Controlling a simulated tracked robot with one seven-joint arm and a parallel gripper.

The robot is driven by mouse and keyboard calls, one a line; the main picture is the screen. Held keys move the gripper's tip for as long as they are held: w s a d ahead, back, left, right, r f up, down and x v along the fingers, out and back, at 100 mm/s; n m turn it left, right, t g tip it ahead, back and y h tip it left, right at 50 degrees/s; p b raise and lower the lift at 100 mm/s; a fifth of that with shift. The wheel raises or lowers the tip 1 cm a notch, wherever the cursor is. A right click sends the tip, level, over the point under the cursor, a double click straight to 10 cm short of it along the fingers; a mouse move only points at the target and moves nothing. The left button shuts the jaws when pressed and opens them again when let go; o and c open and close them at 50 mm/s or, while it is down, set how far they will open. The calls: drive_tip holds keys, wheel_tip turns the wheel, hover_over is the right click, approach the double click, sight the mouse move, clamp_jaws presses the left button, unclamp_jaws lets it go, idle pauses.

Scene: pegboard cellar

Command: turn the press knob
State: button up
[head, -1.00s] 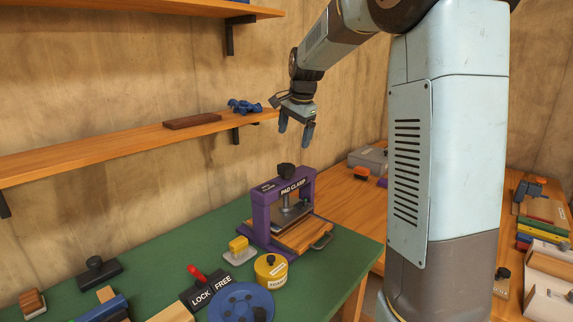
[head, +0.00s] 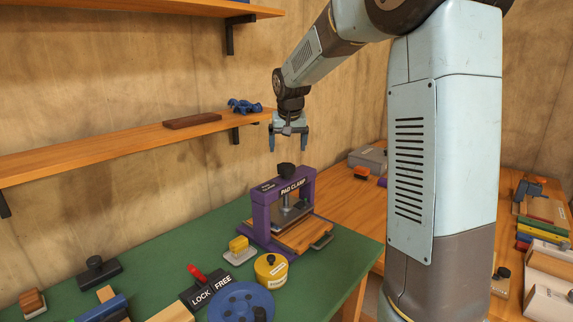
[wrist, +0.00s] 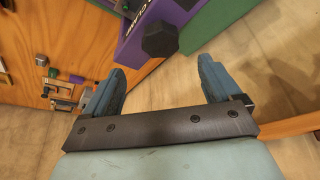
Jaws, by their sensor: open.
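The press is a purple frame (head: 262,212) labelled PAD CLAMP, standing on the green bench top. Its dark knob (head: 286,170) sits on top of the crossbar, and the knob also shows in the wrist view (wrist: 160,39). A metal plate and a wooden drawer-like board (head: 305,235) are below the crossbar. My gripper (head: 288,147) is open and empty, pointing down just above the knob in the head view. In the wrist view the knob lies ahead of the gap between the fingers (wrist: 160,82), with no finger touching it.
A wooden shelf (head: 130,135) on the wall behind holds a brown block and a blue object. On the green bench (head: 165,250) are a yellow tin (head: 271,270), a yellow-handled stamp (head: 239,249), a red lever (head: 197,272) and a blue wheel (head: 238,303).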

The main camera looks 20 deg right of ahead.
sight(286, 165)
drive_tip(key=x, duration=0.8)
drive_tip(key=shift+w+f, duration=0.15)
drive_tip(key=shift+f, duration=0.15)
drive_tip(key=shift+c, duration=0.5)
drive_tip(key=c, duration=1)
drive_tip(key=shift+o, duration=0.2)
drive_tip(key=shift+d+n+y, duration=0.1)
drive_tip(key=shift+n+y, duration=0.4)
drive_tip(key=shift+n, duration=0.7)
